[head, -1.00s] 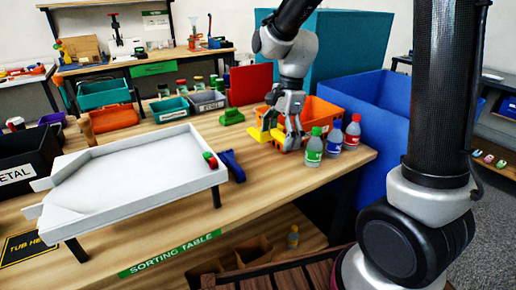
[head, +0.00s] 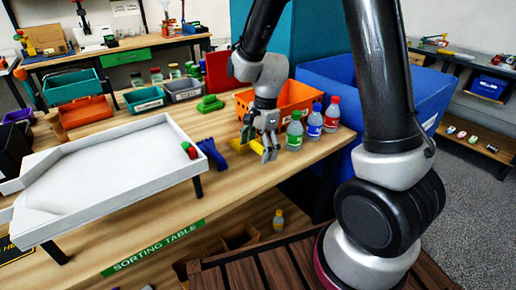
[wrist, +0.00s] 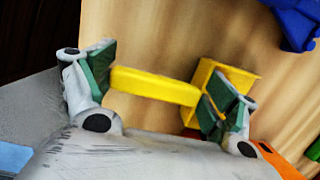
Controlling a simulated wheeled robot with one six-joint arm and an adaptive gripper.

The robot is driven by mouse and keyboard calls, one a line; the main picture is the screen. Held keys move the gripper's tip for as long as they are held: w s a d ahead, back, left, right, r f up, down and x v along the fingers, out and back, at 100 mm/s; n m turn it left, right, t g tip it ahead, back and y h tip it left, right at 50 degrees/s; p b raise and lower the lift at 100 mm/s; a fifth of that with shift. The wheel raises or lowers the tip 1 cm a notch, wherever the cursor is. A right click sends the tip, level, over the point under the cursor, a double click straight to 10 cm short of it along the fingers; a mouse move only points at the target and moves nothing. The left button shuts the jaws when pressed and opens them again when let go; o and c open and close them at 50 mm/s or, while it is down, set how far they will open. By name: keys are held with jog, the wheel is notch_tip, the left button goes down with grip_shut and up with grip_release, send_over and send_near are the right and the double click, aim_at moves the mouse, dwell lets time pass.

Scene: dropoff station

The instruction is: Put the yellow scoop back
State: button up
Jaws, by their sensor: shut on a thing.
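The yellow scoop (wrist: 155,86) is between the two fingers of my gripper (wrist: 160,90) in the wrist view. The left finger is at its handle end and the right finger at its boxy cup, so my gripper is shut on it lengthwise. In the head view, my gripper (head: 266,152) points down over the wooden table's front part, just in front of the orange bin (head: 296,97). The yellow scoop (head: 243,143) shows at its left, partly hidden by the fingers. I cannot tell whether the scoop touches the table.
A blue scoop-like item (head: 212,153) lies to the left, beside the white tray (head: 100,165). Three capped bottles (head: 295,132) stand to the right. A green block (head: 210,103) is behind. A large blue bin (head: 420,95) stands beyond the table's right end.

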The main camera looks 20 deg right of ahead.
jog(key=o, duration=1.2)
jog(key=shift+f, duration=0.1)
jog(key=shift+c, duration=0.2)
notch_tip(320, 180, up, 11)
jog(key=d, duration=0.2)
jog(key=s+d+r+n+t, duration=0.1)
jog(key=s+d+r+n, duration=0.2)
jog(key=s, duration=0.3)
jog(key=s+d+r+n+t+h, duration=0.1)
jog(key=s+d+r+n+t, duration=0.1)
jog(key=s+d+r+n, duration=0.2)
jog(key=s+d+r+n+t+h, duration=0.1)
jog(key=s+d+r+n, duration=0.3)
jog(key=s, duration=0.5)
jog(key=d+n, duration=0.2)
jog(key=n, duration=0.1)
jog(key=shift+t, duration=0.4)
